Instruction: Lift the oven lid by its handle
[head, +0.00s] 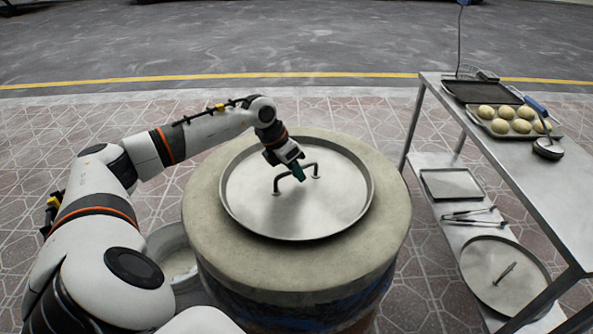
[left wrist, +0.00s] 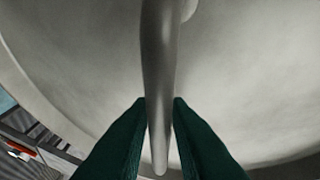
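The round metal lid (head: 330,205) lies flat on top of the barrel oven (head: 300,262). Its dark bar handle (head: 315,168) stands up from the middle of the lid. My left gripper (head: 298,174) reaches down to the handle from above, partly covering it. In the left wrist view, the handle (left wrist: 158,55) runs between the two green fingers of my left gripper (left wrist: 160,106). The fingertips are close against both sides of the bar, with no clear gap. My right gripper is not in view.
A metal shelf table (head: 545,185) stands at the right, with a tray of dough balls (head: 518,130) on top. Its lower shelf holds tongs (head: 472,215) and another round lid (head: 490,268). A bucket (head: 172,258) stands left of the oven. The paving behind is clear.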

